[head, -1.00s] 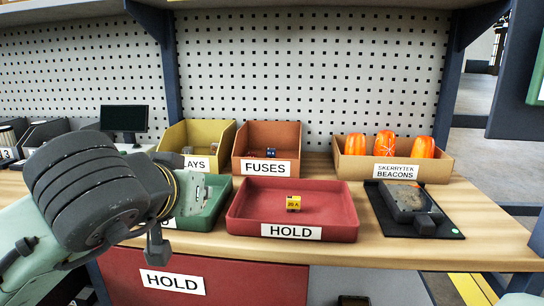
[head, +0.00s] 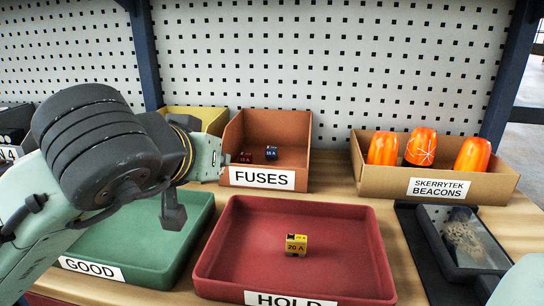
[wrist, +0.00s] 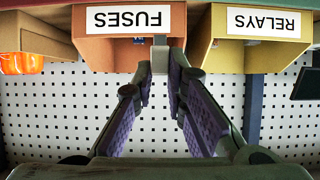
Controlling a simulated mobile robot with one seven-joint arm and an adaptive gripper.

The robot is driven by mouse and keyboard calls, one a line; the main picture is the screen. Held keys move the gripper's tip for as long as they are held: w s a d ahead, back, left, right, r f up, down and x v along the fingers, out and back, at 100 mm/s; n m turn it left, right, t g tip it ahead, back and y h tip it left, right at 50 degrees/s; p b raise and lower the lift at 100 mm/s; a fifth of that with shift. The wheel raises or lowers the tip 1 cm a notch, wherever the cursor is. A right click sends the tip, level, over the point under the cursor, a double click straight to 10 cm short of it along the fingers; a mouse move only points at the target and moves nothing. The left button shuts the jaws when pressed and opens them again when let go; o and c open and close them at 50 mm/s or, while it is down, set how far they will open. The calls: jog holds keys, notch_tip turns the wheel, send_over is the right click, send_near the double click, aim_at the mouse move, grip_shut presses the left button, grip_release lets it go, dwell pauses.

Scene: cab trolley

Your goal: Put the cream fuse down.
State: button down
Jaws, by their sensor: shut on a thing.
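My gripper (wrist: 160,68) is shut on a small pale block, the cream fuse (wrist: 159,54), between its fingertips in the wrist view. That view is upside down, and the fuse shows in front of the orange FUSES bin (wrist: 106,48). In the head view the held fuse and my fingertips are not clearly seen behind my arm. The FUSES bin (head: 299,128) stands behind the red HOLD tray (head: 350,222) and holds a blue fuse (head: 271,152) and a red fuse (head: 246,157). A yellow 20 A fuse (head: 296,245) lies in the HOLD tray.
A green GOOD tray (head: 143,266) is left of the HOLD tray, partly behind my arm. The yellow RELAYS bin (wrist: 257,55) stands beside the FUSES bin. A cardboard box (head: 380,181) of orange beacons and a dark device (head: 465,235) are at right. A pegboard closes the back.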

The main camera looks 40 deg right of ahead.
jog(key=w+d+f+p, duration=0.1)
jog(key=w+d, duration=0.1)
jog(key=d, duration=0.3)
jog(key=w+d+f+p, duration=0.1)
jog(key=w+d+f, duration=0.1)
jog(key=d, duration=0.3)
jog(key=w+d+f+p, duration=0.1)
jog(key=d, duration=0.3)
jog(key=shift+w+d+f, duration=0.3)
jog(key=shift+w+d, duration=0.1)
jog(key=shift+f, duration=0.15)
jog(key=shift+f, duration=0.1)
jog(key=shift+f+b, duration=0.55)
jog(key=c, duration=1.6)
grip_release()
jog(key=shift+r, duration=0.15)
